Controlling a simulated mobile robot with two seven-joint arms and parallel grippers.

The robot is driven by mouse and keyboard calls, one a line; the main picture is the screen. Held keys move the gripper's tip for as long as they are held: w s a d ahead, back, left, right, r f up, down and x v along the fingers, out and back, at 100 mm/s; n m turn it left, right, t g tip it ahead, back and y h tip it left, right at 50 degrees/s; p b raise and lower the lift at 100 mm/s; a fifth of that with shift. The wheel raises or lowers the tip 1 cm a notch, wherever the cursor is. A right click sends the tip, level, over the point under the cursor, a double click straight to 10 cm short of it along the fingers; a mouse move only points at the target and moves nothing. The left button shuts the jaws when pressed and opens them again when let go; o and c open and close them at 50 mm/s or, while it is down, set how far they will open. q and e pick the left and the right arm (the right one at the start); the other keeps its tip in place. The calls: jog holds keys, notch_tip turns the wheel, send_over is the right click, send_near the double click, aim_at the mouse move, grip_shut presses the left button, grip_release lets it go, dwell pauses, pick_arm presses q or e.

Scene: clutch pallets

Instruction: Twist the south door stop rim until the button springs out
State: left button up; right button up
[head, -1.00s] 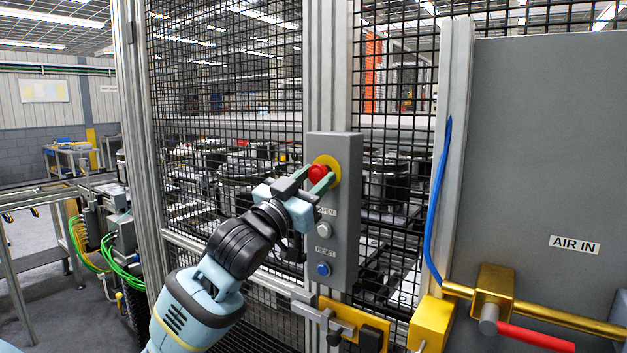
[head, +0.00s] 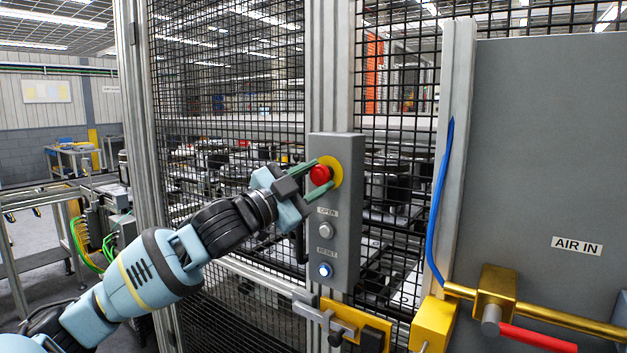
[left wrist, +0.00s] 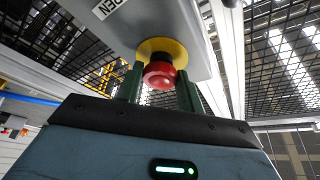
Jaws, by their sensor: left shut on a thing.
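The red door stop button (head: 320,175) sits on a yellow disc (head: 335,166) at the top of a grey control box (head: 344,225). It stands clearly proud of the disc. My left gripper (head: 318,179) is shut on the button's rim, with one green finger above it and one below in the head view. In the left wrist view the red button (left wrist: 159,75) shows between the two fingers, in front of the yellow disc (left wrist: 162,46). My right gripper is in neither view.
Below the button are a pale OPEN button (head: 325,230) and a blue RESET button (head: 325,270). Black mesh fence (head: 225,80) stands behind the box. A yellow latch (head: 352,322) is below it, and a brass air valve (head: 492,293) with red handle is at right.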

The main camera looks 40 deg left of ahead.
pick_arm(q)
jog(key=shift+m, duration=0.4)
jog(key=o, duration=1)
jog(key=shift+w, duration=0.1)
jog(key=shift+v, duration=3.95)
